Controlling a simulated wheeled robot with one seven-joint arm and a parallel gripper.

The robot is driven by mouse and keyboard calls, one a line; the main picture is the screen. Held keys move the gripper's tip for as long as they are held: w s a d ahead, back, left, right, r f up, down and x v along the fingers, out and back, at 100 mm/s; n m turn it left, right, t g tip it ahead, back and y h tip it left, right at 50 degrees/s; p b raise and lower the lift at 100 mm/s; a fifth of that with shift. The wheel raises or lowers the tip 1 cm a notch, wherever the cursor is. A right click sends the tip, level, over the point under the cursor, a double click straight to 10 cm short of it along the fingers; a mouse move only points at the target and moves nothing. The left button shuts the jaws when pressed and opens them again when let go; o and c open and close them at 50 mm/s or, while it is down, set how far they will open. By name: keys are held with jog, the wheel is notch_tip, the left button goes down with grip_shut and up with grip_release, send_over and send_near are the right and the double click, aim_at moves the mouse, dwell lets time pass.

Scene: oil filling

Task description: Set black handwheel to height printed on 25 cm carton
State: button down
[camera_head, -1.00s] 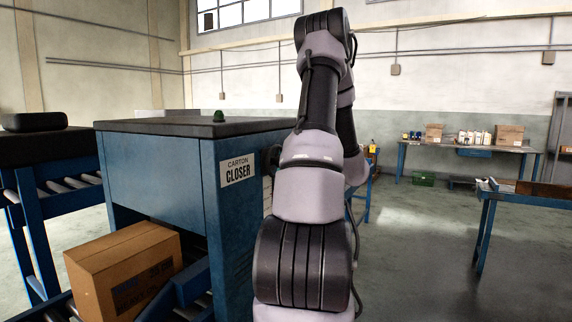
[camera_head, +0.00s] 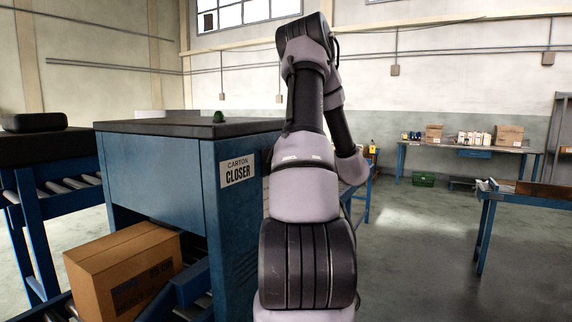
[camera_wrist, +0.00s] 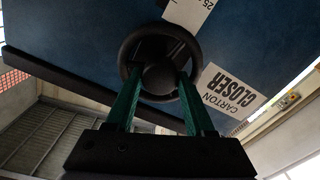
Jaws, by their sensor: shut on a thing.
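The black handwheel (camera_wrist: 187,43) shows in the wrist view on the blue face of the carton closer. My gripper (camera_wrist: 159,74) has its two green fingers at the wheel's hub, inside the rim, and is shut on it. A white scale strip (camera_wrist: 188,10) with "25" on it shows just beyond the rim; its pointer cannot be made out. In the head view the brown carton (camera_head: 125,272) sits low at the left, with dark print too small to read surely. The handwheel and my gripper are hidden there.
A roller conveyor (camera_head: 70,186) is at the left. Benches (camera_head: 470,150) stand far right, with open floor before them.

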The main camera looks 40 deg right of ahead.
jog(key=shift+m, duration=0.8)
jog(key=shift+c, duration=1.3)
grip_release()
jog(key=shift+s+d, duration=0.1)
jog(key=shift+s, duration=0.05)
jog(key=v, duration=1)
jog(key=shift+s, duration=0.25)
